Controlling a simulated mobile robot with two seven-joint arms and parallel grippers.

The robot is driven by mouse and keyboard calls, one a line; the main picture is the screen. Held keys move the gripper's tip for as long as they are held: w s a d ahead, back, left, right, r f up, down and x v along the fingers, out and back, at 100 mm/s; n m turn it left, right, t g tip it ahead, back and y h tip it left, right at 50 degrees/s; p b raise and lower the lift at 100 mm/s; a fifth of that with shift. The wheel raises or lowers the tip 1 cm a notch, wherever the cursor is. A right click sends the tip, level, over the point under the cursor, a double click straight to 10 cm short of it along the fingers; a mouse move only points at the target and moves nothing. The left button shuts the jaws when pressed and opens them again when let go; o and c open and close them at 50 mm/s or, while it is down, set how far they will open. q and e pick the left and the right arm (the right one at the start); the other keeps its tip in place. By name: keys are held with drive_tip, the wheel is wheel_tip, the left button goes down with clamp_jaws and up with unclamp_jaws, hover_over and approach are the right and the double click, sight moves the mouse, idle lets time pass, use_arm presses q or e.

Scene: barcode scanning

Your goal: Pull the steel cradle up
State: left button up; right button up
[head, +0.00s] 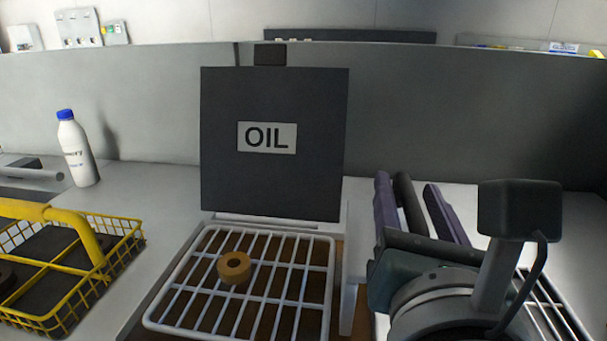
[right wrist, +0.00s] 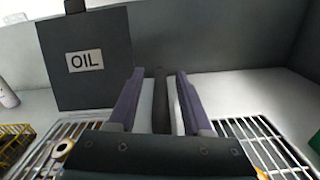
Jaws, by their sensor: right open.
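A pale steel wire rack (head: 318,285) lies over a brown recess in front of the OIL panel, with a brown ring (head: 234,268) on it. Another steel wire rack (head: 552,318) is partly hidden behind my right arm; it shows better in the right wrist view (right wrist: 262,146). I cannot tell which rack is the cradle. My right gripper (head: 412,205) is open, its purple fingers pointing away from me between the racks. A dark bar (right wrist: 160,100) stands between its fingers in the right wrist view; contact cannot be told. My left gripper is not in view.
A dark upright panel marked OIL (head: 272,180) stands behind the left rack. A yellow wire basket (head: 128,250) with a thick handle is at the left. A white bottle with a blue cap (head: 78,150) stands behind it. A grey wall (head: 420,110) closes the back.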

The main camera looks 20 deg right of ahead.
drive_tip(key=b+v, duration=0.1)
drive_tip(key=v, duration=0.8)
drive_tip(key=shift+a, duration=0.15)
